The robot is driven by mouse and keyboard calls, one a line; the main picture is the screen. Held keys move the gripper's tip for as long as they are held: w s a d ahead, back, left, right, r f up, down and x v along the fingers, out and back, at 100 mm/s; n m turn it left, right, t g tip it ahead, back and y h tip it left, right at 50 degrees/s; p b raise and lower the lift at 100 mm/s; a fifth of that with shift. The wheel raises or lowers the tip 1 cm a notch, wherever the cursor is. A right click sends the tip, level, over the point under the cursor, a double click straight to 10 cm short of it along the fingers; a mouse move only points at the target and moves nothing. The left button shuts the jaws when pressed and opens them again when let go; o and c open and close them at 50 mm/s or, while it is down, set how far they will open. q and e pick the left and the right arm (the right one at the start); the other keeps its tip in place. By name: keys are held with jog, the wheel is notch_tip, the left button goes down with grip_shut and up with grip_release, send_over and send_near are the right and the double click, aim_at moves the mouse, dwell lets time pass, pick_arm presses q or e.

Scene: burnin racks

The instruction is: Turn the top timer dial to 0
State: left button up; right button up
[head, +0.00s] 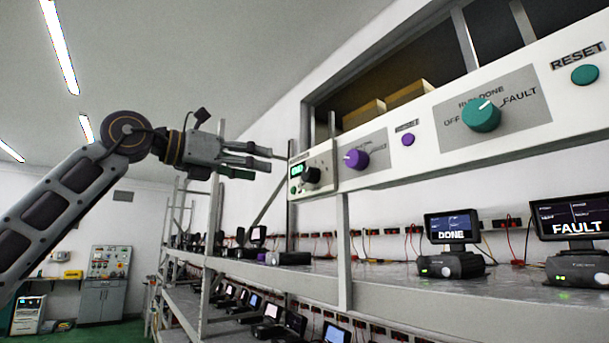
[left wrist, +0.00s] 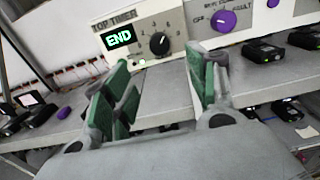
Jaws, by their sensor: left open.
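The top timer is a white box at the left end of the long panel, seen in the head view (head: 325,160) and in the left wrist view (left wrist: 182,27). Its black dial (left wrist: 159,43) has a white pointer mark and numbers around it; the dial also shows in the head view (head: 311,175). The green display (left wrist: 118,38) reads END. My left gripper (head: 262,163) is left of the timer, apart from the dial. In the left wrist view its green-padded fingers (left wrist: 160,80) are spread and empty, below the dial in the picture. My right gripper is not in view.
Right of the timer are a purple knob (head: 356,159), a purple button (head: 408,140), a teal knob (head: 482,115) and a teal RESET button (head: 585,75). A shelf (head: 400,284) below holds devices reading DONE (head: 452,228) and FAULT (head: 574,218). Left of the rack is open room.

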aim_at(305, 175)
pick_arm(q)
jog(key=p+x, duration=0.4)
jog(key=x, duration=0.9)
jog(key=shift+w+d, duration=0.2)
jog(key=c, duration=1)
jog(key=shift+c, duration=0.2)
